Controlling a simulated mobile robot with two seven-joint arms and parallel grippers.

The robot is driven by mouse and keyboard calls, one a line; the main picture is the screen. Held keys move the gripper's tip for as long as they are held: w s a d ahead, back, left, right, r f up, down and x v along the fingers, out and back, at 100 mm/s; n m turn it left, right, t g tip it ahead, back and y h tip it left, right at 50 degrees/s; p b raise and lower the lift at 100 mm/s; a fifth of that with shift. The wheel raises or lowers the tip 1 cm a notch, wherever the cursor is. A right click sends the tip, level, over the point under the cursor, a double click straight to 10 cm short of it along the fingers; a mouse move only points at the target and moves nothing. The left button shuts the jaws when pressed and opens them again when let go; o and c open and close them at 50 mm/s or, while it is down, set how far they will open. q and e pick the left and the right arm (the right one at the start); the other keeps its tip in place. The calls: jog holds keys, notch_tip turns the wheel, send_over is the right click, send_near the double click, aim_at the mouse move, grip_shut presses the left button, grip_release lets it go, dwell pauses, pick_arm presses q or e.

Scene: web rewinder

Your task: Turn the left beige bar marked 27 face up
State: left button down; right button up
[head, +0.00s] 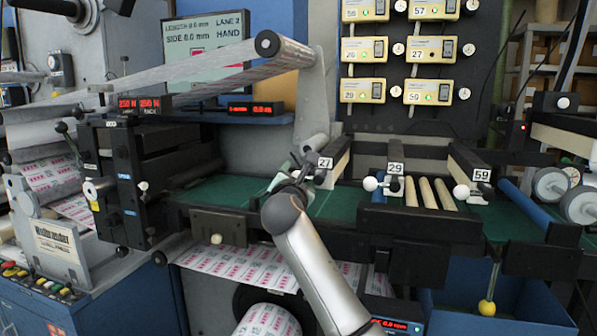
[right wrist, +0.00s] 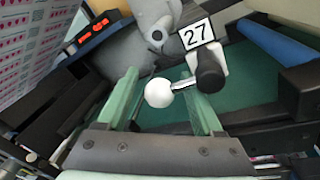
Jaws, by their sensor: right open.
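The left bar (head: 340,163) has a dark top and a beige side in the head view. Its white tag marked 27 (head: 325,162) is at its near end, and the tag also shows in the right wrist view (right wrist: 197,35). There, a short lever with a white ball knob (right wrist: 158,92) sticks out below the tag beside a black round end. My right gripper (head: 292,177) is at this near end. Its green fingers (right wrist: 162,82) are apart, one on each side of the knob, and I see no clear contact. In the head view my gripper hides the knob. My left gripper is not in view.
Bars marked 29 (head: 396,168) and 59 (head: 481,175), each with a white ball, stand to the right over the green table (head: 335,205). Beige rods (head: 428,192) lie between them. A roller (head: 268,44) on a grey arm stands behind my gripper. A black rail runs along the front.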

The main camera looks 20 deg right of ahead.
jog(key=shift+w+d, duration=0.2)
jog(key=shift+w, duration=0.35)
grip_shut()
